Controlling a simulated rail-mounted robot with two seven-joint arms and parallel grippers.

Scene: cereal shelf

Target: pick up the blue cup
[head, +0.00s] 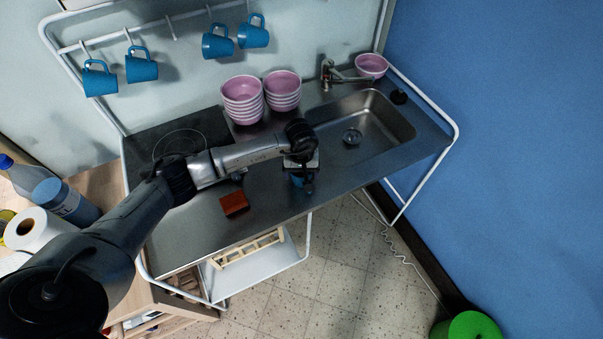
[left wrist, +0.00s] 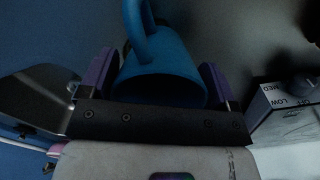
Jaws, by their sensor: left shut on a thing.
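The blue cup (left wrist: 160,75) fills the middle of the left wrist view, between the two purple finger pads of my left gripper (left wrist: 157,82). Its handle points up in that view, and the gripper is shut on the cup. In the head view, my left gripper (head: 303,172) is over the steel counter just left of the sink. Only a small blue part of the cup (head: 296,181) shows below the gripper there; the rest is hidden. Whether the cup touches the counter is not clear. My right gripper is not in view.
Several other blue cups (head: 141,65) hang from the wall rack. Stacked pink bowls (head: 241,101) stand behind the gripper, and a sink (head: 375,120) with a tap (head: 345,74) lies to the right. A reddish-brown block (head: 234,204) is on the counter (head: 200,238).

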